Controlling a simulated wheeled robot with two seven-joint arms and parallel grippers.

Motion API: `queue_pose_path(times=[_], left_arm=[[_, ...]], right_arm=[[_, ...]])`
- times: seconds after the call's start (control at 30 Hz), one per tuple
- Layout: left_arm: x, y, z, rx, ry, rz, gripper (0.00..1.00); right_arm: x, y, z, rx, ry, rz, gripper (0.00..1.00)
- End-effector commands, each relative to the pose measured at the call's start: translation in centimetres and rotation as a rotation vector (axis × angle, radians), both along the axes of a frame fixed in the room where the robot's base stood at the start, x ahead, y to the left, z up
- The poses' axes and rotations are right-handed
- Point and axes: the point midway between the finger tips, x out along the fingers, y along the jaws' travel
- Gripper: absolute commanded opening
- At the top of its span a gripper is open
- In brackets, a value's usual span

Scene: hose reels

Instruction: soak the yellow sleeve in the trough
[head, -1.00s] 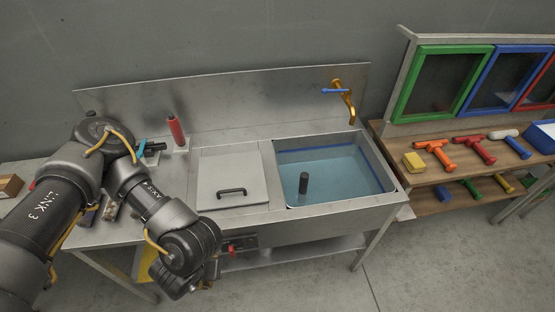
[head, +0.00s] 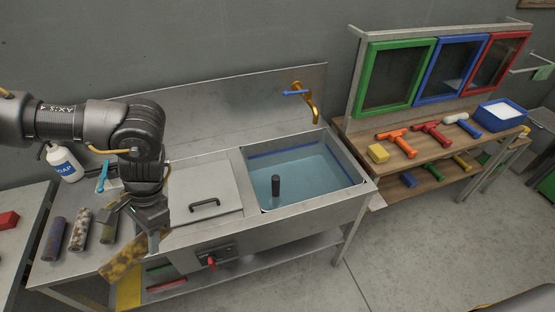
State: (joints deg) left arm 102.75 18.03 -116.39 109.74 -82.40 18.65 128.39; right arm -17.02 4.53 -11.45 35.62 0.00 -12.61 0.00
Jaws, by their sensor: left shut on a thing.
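My left gripper (head: 148,232) hangs over the counter left of the trough, shut on a mottled, dirty yellow sleeve (head: 124,263). The sleeve is held tilted, its left end lower, near the counter's front edge. The trough (head: 357,187) is a steel basin with blue water, to the right. A short dark post (head: 275,186) stands up out of the water. The sleeve is outside the trough, with the closed lid between them. My right gripper is not in view.
A grey lid (head: 195,185) with a black handle lies left of the basin. A tap (head: 312,105) with a blue lever rises behind the basin. A red valve handle (head: 212,263) sits on the front.

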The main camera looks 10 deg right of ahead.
Motion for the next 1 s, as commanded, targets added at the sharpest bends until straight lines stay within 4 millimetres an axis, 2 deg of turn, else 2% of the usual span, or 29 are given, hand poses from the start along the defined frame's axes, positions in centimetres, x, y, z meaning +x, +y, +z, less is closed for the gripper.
queue_pose_path(times=[0.03,0.13,0.2,0.3,0.5,0.63,0.8,1.0], left_arm=[[0.4,0.5,1.1,-0.005,-0.004,0.157,0.18],[0.7,0.9,2.5,-0.006,0.0,0.437,0.18],[0.9,1.0,2.3,-0.006,0.002,0.607,0.18],[0.9,0.9,1.2,-0.002,0.003,0.728,0.18],[0.9,0.6,-2.2,0.001,0.005,0.815,0.18],[0.9,0.5,-4.2,0.001,0.003,0.831,0.18],[0.9,0.3,-5.2,0.001,0.003,0.838,0.18],[0.8,0.3,-5.1,0.001,0.002,0.838,0.18]], right_arm=[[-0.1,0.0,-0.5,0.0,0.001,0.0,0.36],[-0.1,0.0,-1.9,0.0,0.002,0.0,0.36],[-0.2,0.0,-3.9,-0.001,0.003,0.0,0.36],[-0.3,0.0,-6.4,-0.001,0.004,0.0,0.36],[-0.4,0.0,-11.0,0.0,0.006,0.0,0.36],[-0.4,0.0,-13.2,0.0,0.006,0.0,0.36],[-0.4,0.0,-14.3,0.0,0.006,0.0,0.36],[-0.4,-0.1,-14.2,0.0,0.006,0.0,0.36]])
